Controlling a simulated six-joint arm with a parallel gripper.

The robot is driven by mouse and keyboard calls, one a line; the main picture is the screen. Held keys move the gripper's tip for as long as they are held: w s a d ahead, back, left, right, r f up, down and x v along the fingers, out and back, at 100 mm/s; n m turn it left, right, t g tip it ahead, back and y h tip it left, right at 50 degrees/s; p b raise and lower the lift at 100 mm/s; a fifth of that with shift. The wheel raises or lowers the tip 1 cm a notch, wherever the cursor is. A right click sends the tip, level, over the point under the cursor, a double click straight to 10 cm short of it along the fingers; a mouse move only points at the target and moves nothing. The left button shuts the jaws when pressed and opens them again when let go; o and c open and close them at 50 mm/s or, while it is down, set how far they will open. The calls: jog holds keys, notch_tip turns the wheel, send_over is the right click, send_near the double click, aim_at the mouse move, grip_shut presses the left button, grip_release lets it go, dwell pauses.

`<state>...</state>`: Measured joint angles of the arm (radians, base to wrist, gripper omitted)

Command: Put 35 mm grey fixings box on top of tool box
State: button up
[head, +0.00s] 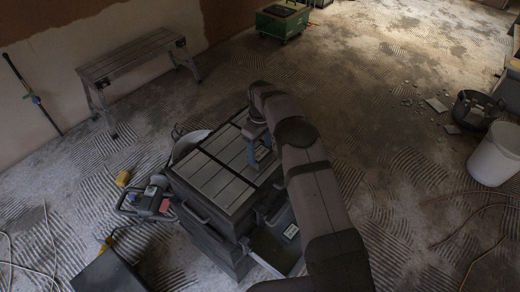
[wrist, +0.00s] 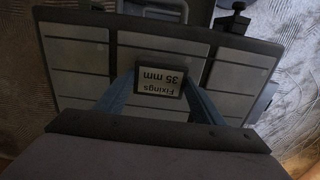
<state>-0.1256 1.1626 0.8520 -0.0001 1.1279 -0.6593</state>
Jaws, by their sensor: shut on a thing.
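The tool box (head: 205,178) stands on the floor, with a dark-rimmed lid of light grey panels; its lid also fills much of the wrist view (wrist: 75,55). My gripper (wrist: 160,85) has its blue fingers shut on the 35 mm grey fixings box (wrist: 159,86), whose label reads "Fixings 35 mm" upside down in the wrist view. In the head view my gripper (head: 262,152) is over the right part of the lid, and the box is mostly hidden there. I cannot tell whether the box touches the lid.
An open drawer (head: 265,250) sticks out at the tool box's front right, with a labelled grey item (head: 290,231) inside. A power tool (head: 152,200) lies to the left. A work bench (head: 130,58), green box (head: 283,20), black bucket (head: 474,108) and white bucket (head: 496,155) stand farther off.

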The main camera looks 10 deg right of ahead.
aim_at(260, 153)
jog(key=shift+f, duration=0.15)
jog(key=shift+f, duration=0.15)
jog(key=o, duration=1.3)
jog(key=shift+c, duration=0.2)
notch_tip(260, 153, up, 12)
jog(key=b, duration=0.2)
